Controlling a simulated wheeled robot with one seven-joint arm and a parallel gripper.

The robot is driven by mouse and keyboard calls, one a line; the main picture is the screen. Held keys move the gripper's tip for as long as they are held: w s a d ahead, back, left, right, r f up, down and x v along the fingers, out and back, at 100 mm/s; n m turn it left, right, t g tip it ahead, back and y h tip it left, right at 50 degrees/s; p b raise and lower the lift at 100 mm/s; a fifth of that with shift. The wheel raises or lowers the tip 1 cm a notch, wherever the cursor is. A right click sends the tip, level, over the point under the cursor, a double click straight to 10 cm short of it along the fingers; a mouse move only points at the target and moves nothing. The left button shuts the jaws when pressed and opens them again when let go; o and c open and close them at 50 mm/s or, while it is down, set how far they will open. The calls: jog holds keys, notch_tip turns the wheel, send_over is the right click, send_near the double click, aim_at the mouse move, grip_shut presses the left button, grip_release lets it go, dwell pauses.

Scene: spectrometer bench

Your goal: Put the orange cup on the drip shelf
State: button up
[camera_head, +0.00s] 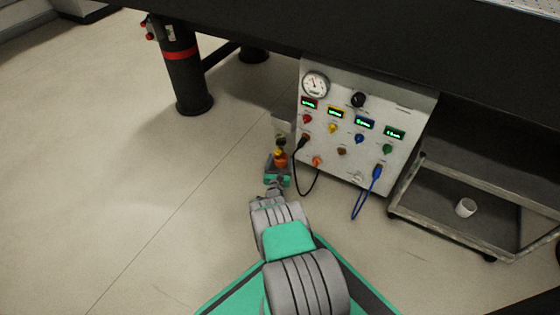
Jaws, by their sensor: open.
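A small orange object (281,160), which looks like the orange cup, shows just beyond my wrist, at the left side of the instrument panel. My gripper (280,152) is at this orange object, seen from behind and very small. The jaws are open; I cannot tell whether they touch the object or what it rests on. A small pale grey ledge (283,126) shows just above it, beside the panel; it may be the drip shelf, but I cannot tell for sure.
The instrument panel (345,115) carries a gauge, knobs, displays, and black (316,185) and blue (361,197) cables. A cart (450,226) holding a white cup (466,207) stands right. A dark table (300,28) overhangs, with a black leg (187,80). Left floor is clear.

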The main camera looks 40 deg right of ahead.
jog(key=p+v, duration=0.4)
jog(key=v, duration=0.8)
jog(key=w+a+r+m+g+y, duration=0.2)
jog(key=w+r+m+g+y, duration=0.15)
jog(key=r+m+g, duration=0.65)
jog(key=s+a+r+m+y, duration=0.5)
jog(key=s+a+r+m, duration=0.3)
jog(key=s+a+r, duration=0.3)
jog(key=s+a+r+m+y, duration=0.5)
jog(key=s+a+r+m, duration=0.3)
jog(key=a+r, duration=1.2)
jog(key=s+r, duration=0.2)
jog(key=s, duration=0.1)
jog(key=shift+r, duration=0.2)
